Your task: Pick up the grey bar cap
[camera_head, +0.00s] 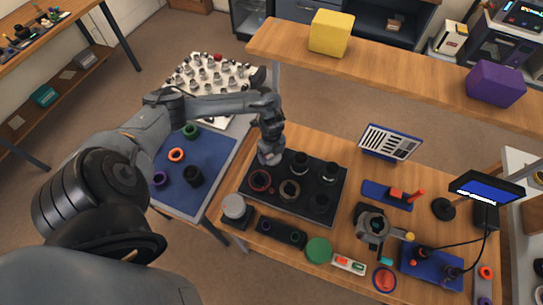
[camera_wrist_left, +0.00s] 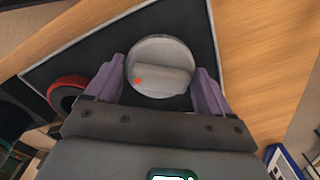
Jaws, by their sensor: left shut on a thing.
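The grey bar cap (camera_wrist_left: 160,66) is a round grey disc with a raised bar across it and a small red dot. It lies between the purple fingertips of my left gripper (camera_wrist_left: 164,82), which is shut on it. In the head view my left gripper (camera_head: 270,156) points down at the back left corner of the black tray (camera_head: 325,212), and the cap is mostly hidden there. I cannot tell whether the cap touches the tray. My right gripper is not in view.
The tray also holds a red ring (camera_head: 260,180), a bronze ring (camera_head: 290,190) and dark lens parts. A grey round pot (camera_head: 234,207) stands at its left. A blue mat (camera_head: 210,170) lies on the left table. A green disc (camera_head: 318,249) is in front.

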